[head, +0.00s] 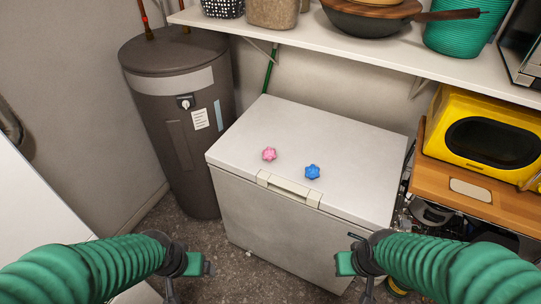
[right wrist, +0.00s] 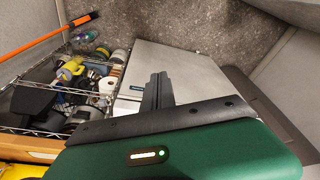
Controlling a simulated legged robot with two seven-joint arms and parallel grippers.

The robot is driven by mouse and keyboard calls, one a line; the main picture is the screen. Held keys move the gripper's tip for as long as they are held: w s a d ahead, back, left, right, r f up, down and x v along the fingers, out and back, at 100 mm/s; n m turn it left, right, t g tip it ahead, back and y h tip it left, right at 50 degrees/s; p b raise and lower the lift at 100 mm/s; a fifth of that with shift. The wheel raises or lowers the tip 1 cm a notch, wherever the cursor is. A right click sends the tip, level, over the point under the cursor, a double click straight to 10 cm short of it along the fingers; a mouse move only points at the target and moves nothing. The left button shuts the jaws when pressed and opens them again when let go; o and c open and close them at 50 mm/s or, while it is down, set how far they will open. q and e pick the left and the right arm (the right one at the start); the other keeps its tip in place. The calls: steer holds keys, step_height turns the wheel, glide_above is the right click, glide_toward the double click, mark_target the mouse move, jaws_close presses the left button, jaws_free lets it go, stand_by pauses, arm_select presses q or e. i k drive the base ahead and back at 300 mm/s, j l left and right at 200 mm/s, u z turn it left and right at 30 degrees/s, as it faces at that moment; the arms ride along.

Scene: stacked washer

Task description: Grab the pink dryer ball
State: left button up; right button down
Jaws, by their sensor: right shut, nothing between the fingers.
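The pink dryer ball (head: 269,154) is small and knobbly and rests on the white lid of the chest freezer (head: 330,139) in the head view. A similar blue ball (head: 312,172) lies to its right, a little nearer to me. My left gripper (head: 205,268) is low in front of the freezer, at the left; its fingers are too unclear to judge. My right gripper (head: 345,263) is low in front of the freezer's right part. In the right wrist view, its dark fingers (right wrist: 158,88) are together and empty. Both grippers are well apart from the balls. The right wrist view shows no ball.
A dark water heater (head: 175,110) stands left of the freezer. A shelf (head: 370,50) with baskets and a pan overhangs the back. A yellow microwave (head: 488,128) sits on a wooden surface at right. A wire rack (right wrist: 65,115) holds several items. The lid around the balls is clear.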

mark_target(269, 154)
steer(key=i+j+u, duration=0.1)
steer(key=i, duration=0.55)
steer(key=i+j+u, duration=0.1)
steer(key=i, duration=0.55)
steer(key=j, duration=0.1)
